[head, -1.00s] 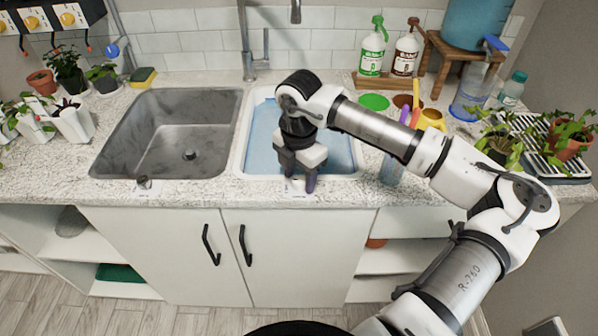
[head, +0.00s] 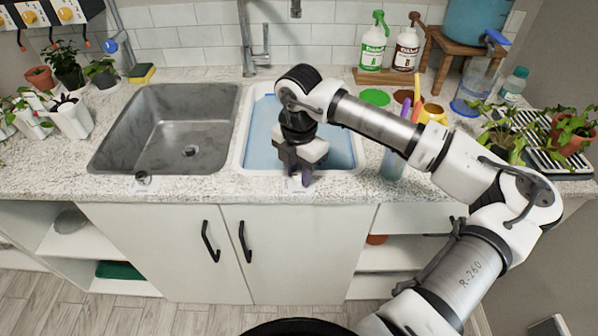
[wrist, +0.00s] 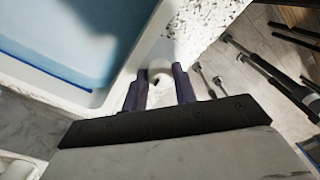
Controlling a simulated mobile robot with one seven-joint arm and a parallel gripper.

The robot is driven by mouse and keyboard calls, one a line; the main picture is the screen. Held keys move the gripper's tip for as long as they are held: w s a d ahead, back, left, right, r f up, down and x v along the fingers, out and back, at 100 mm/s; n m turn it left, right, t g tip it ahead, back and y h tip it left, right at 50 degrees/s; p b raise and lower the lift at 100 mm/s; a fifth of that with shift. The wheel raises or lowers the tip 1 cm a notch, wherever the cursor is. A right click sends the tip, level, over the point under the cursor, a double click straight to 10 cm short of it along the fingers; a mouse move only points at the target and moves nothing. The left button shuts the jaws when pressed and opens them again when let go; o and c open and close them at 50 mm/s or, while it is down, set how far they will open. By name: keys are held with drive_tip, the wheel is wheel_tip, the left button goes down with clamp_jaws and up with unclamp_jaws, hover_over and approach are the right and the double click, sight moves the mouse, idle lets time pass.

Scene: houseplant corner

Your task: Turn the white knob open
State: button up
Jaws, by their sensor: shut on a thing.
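The white knob (wrist: 160,76) shows in the wrist view, on the pale counter strip between the right basin and the counter's front edge. My gripper (wrist: 160,84) has one dark purple finger on each side of it and is shut on it. In the head view my gripper (head: 299,180) points down at the front rim of the right basin. There its fingers hide most or all of the knob, and its turn angle cannot be read.
The right basin (head: 240,150) holds blue water; the left grey basin (head: 165,130) looks empty. A dark metal knob (head: 143,179) stands before the left basin. The faucet (head: 250,45) is behind. A yellow pot (head: 433,113), bottles and plants stand to the right.

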sight(299, 175)
drive_tip(key=n+b, duration=0.3)
drive_tip(key=b, duration=0.2)
drive_tip(key=shift+f+n, duration=0.3)
drive_tip(key=shift+n, duration=0.1)
drive_tip(key=n+b, duration=0.4)
drive_tip(key=shift+r+n, duration=0.15)
drive_tip(key=shift+n, duration=0.15)
drive_tip(key=n+b, duration=0.2)
drive_tip(key=n, duration=0.2)
drive_tip(key=shift+r+n+b, duration=0.1)
drive_tip(key=shift+n+b, duration=0.2)
drive_tip(key=shift+r+n+b, duration=0.1)
drive_tip(key=shift+n+b, duration=0.5)
drive_tip(key=shift+n, duration=1.6)
drive_tip(key=o, duration=1)
drive_tip(key=shift+c, duration=0.2)
wheel_tip(299, 175, up, 14)
